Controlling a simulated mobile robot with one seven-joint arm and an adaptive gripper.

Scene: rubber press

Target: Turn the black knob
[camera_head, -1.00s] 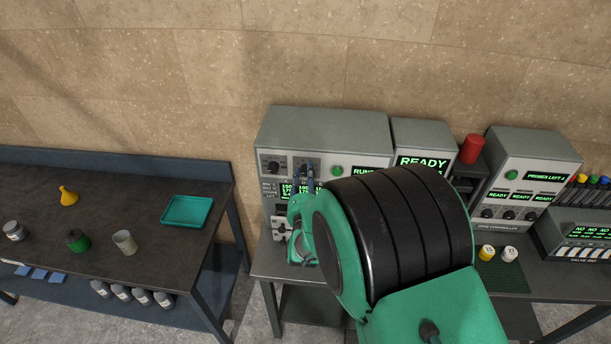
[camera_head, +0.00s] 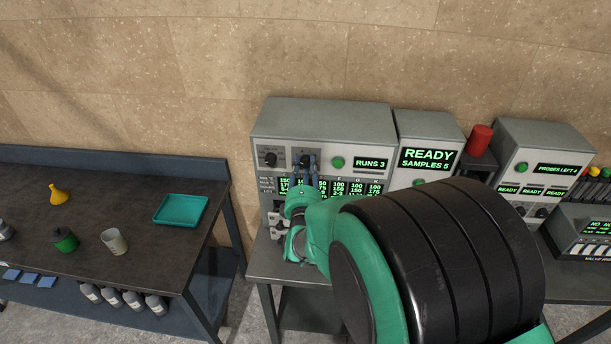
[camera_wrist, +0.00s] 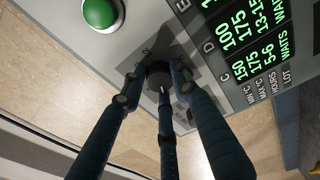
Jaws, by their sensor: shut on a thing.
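The grey press unit (camera_head: 330,118) has two dark knobs on its front face. The left knob (camera_head: 270,159) is free. My gripper (camera_head: 306,164) is at the right knob, with its fingers covering most of it in the head view. In the wrist view, my gripper (camera_wrist: 157,79) has its dark blue fingers closed around a black knob (camera_wrist: 158,73), touching its sides. The knob's pointer and its exact angle are mostly hidden by the fingers.
A green button (camera_head: 338,163) sits right of the held knob, beside a "RUNS 3" display (camera_head: 370,163). A lit table of numbers (camera_head: 350,187) lies below. A "READY" unit (camera_head: 428,157) stands to the right. A side table (camera_head: 120,205) at left holds a teal tray (camera_head: 180,209).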

